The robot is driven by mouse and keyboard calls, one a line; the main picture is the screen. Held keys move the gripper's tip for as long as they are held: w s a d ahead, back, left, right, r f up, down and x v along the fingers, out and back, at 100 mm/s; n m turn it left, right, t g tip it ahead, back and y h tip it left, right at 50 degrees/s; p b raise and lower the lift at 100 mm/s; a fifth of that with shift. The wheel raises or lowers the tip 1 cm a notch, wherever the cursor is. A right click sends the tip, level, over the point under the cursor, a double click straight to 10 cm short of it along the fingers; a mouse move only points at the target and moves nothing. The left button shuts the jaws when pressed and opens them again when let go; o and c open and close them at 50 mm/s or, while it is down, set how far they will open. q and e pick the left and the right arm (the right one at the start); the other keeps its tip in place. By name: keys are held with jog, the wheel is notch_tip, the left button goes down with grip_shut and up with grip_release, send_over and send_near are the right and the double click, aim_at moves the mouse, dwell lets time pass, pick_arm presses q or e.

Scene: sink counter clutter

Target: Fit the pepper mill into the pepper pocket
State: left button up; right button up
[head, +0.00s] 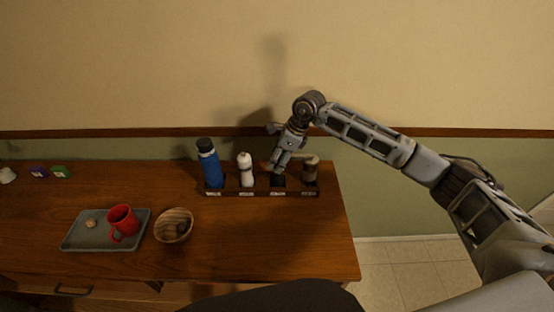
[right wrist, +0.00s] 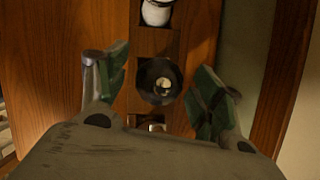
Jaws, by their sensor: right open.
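A dark rack (head: 262,193) with a row of labelled pockets stands near the back of the counter; its labels are too small to read. A dark round thing with a pale shiny knob, apparently the pepper mill (right wrist: 152,72), is seen from above in line with the rack, next to the white-topped shaker (right wrist: 157,12). My right gripper (right wrist: 158,86) is open, with its green-padded fingers on either side of the dark thing, apart from it. In the head view my right gripper (head: 279,167) is over the third pocket from the left and hides much of it. My left gripper is not in view.
The rack also holds a blue bottle (head: 211,167), the white shaker (head: 246,171) and a brown jar (head: 309,174) at the right. A grey tray (head: 83,241) with a red mug (head: 122,217) and a wooden bowl (head: 173,218) stand front left. The counter's right front is clear.

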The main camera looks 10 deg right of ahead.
jog(key=b+v, duration=0.2)
jog(key=v, duration=0.9)
jog(key=shift+r, duration=0.1)
jog(key=shift+s, duration=0.1)
dwell(0.4)
